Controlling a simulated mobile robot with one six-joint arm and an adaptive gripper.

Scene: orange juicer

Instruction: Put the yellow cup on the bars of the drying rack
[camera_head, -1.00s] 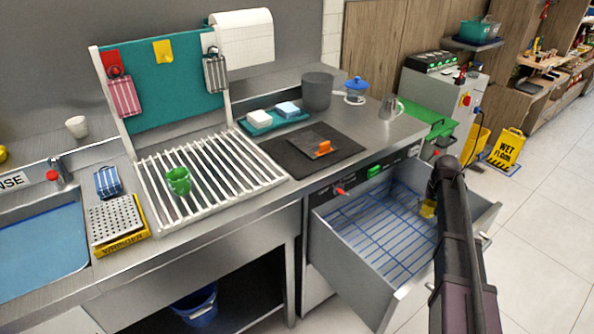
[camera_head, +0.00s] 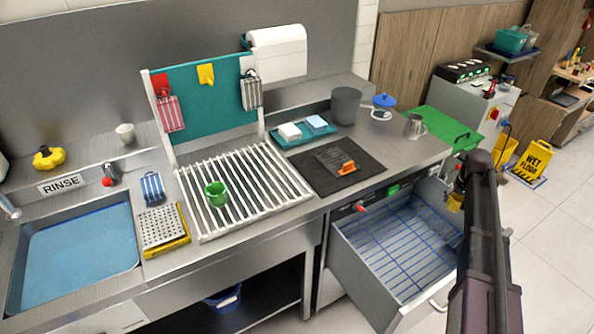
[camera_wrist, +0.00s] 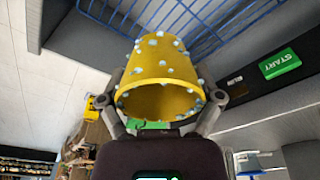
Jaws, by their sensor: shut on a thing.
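The yellow cup (camera_wrist: 160,68) is dotted with water drops and held in my gripper (camera_wrist: 161,98), one finger on each side, its open mouth toward the wrist camera. In the head view the cup (camera_head: 455,202) shows partly beside my dark arm, near the right side of the open drawer. The arm hides most of my gripper there. The drying rack (camera_head: 262,178) with white bars lies on the counter left of the cooktop, well to the left of the cup. A green cup (camera_head: 215,194) stands on its left part.
The open drawer (camera_head: 375,258) has a blue wire rack (camera_head: 405,250) inside. A black cooktop (camera_head: 315,180) lies between drying rack and drawer. A teal board (camera_head: 203,98) stands behind the drying rack. The rack's middle and right bars are clear.

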